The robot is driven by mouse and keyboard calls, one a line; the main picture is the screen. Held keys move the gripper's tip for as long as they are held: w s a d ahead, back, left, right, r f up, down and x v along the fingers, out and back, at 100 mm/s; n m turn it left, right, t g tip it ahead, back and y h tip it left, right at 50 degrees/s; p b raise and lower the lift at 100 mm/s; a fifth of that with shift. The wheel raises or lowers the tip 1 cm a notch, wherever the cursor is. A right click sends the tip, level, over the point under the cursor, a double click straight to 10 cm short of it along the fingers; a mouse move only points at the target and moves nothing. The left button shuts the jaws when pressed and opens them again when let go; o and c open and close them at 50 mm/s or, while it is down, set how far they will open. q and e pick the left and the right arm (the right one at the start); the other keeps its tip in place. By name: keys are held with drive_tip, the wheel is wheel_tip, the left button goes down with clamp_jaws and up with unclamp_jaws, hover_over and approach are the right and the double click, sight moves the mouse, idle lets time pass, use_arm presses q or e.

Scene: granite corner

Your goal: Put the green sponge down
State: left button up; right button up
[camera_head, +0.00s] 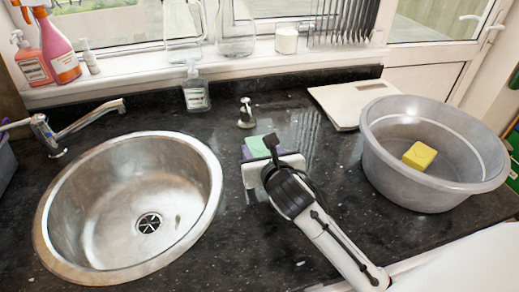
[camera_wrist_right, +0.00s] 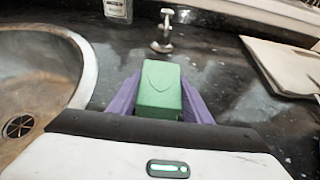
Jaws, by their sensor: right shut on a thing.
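The green sponge (camera_head: 262,146) is at my right gripper (camera_head: 258,152), over the dark counter between the sink and the grey tub. In the right wrist view the green sponge (camera_wrist_right: 160,90) sits between the two purple fingers (camera_wrist_right: 160,98), which are shut on it. I cannot tell whether its underside touches the counter. In the head view my right wrist hides part of the sponge and fingers. My left gripper does not show in either view.
A round steel sink (camera_head: 130,205) lies left. A grey tub (camera_head: 376,150) with a yellow sponge (camera_head: 419,156) stands right. A small tap-like fitting (camera_head: 246,113) and a soap bottle (camera_head: 196,90) stand behind the gripper. A pale board (camera_head: 345,100) lies back right. Counter around the gripper is bare.

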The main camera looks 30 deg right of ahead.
drive_tip(key=shift+f, duration=0.1)
drive_tip(key=o, duration=1.1)
drive_tip(key=shift+r, duration=0.2)
drive_tip(key=v, duration=1.2)
drive_tip(key=shift+f, duration=0.1)
